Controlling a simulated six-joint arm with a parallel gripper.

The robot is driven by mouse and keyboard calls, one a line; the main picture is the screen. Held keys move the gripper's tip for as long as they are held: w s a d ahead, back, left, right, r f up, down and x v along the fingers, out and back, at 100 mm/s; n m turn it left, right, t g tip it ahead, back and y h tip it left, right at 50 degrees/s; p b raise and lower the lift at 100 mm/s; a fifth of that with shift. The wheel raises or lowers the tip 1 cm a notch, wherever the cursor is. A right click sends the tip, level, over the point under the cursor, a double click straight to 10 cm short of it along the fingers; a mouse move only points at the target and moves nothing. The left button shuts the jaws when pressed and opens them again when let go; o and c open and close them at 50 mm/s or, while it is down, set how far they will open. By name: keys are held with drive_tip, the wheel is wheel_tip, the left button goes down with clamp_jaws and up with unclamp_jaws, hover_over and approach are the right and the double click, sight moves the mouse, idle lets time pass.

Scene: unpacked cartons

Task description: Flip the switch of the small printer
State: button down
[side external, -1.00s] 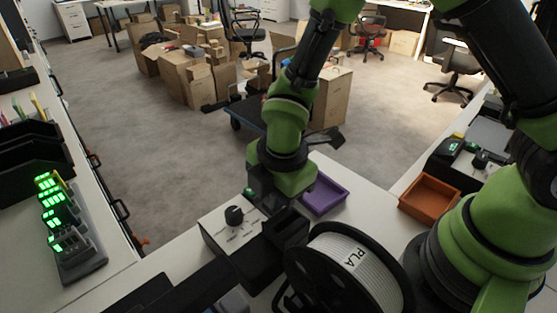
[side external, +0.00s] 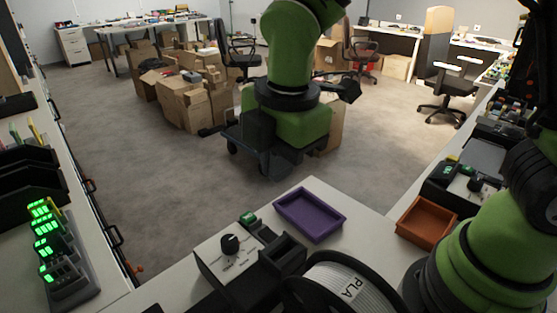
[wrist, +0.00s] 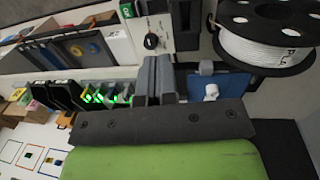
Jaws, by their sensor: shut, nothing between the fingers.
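The small printer (side external: 247,262) stands on the near bench in the side view. Its white top panel carries a black rotary knob (side external: 230,244), and a small green-lit part (side external: 248,217) sits at its back corner. In the wrist view the white panel and knob (wrist: 152,41) show near the top, just beyond my fingers. I cannot make out a separate switch or the knob's exact setting. My gripper (wrist: 158,62) is shut and empty, with its fingers pointing toward the panel.
A PLA spool (side external: 345,287) stands close right of the printer. A purple tray (side external: 310,212) lies behind it and an orange tray (side external: 427,220) to the right. Green-lit chargers (side external: 62,262) stand on the left bench. Another device with a knob (side external: 475,184) sits at right.

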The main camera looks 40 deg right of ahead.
sight(266, 232)
drive_tip(key=shift+w+r, duration=0.15)
drive_tip(key=shift+w, duration=0.55)
drive_tip(key=f, duration=0.4)
drive_tip(key=w+f, duration=0.1)
drive_tip(key=f, duration=0.9)
drive_tip(key=shift+w, duration=0.35)
drive_tip(key=shift+w+f, duration=0.1)
drive_tip(key=shift+f, duration=0.2)
